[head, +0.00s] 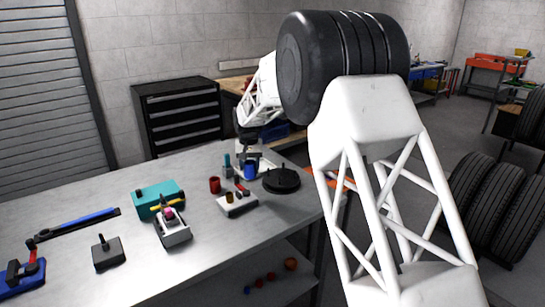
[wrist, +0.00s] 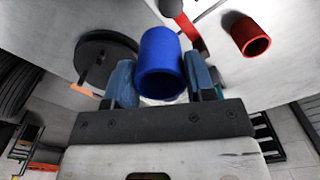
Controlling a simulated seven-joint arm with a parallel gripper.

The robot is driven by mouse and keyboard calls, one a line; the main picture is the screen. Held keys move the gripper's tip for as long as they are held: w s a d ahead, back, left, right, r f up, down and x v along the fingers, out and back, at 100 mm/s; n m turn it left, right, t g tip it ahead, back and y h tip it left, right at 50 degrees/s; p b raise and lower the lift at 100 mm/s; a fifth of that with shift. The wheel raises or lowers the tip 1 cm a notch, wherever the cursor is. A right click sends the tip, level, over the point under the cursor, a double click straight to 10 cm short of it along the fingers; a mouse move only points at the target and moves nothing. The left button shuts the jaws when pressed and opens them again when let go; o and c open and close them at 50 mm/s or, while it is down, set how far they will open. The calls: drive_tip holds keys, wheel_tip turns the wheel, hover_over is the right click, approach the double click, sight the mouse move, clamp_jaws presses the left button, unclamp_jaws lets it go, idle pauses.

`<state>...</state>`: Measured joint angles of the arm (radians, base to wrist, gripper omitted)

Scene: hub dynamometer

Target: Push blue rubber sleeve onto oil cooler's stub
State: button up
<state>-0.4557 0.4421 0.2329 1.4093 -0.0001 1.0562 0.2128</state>
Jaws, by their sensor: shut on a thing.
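The blue rubber sleeve (wrist: 160,62) is a short hollow cylinder. My gripper (wrist: 161,80) is shut on it, with one blue-grey finger on each side. In the head view the sleeve (head: 250,171) hangs in my gripper (head: 248,168) above the far part of the bench. A low pale fixture (head: 237,205) with a red lever and a short brownish stub stands just in front of it; it may be the oil cooler, but I cannot tell for sure. The sleeve appears apart from that stub.
A red sleeve (head: 214,184) stands left of my gripper, and a black disc (head: 281,180) lies to the right. A teal housing (head: 158,196), a grey fixture (head: 173,234), a black block (head: 108,253) and a blue-handled bar (head: 80,224) sit further left on the metal bench (head: 210,265).

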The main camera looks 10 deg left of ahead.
drive_tip(key=n, duration=0.2)
hover_over(229, 193)
drive_tip(key=shift+f, duration=0.25)
drive_tip(key=shift+f, duration=0.15)
drive_tip(key=shift+f, duration=2.7)
drive_tip(key=shift+f, duration=0.55)
drive_tip(key=o, duration=0.6)
drive_tip(key=shift+r, duration=5.45)
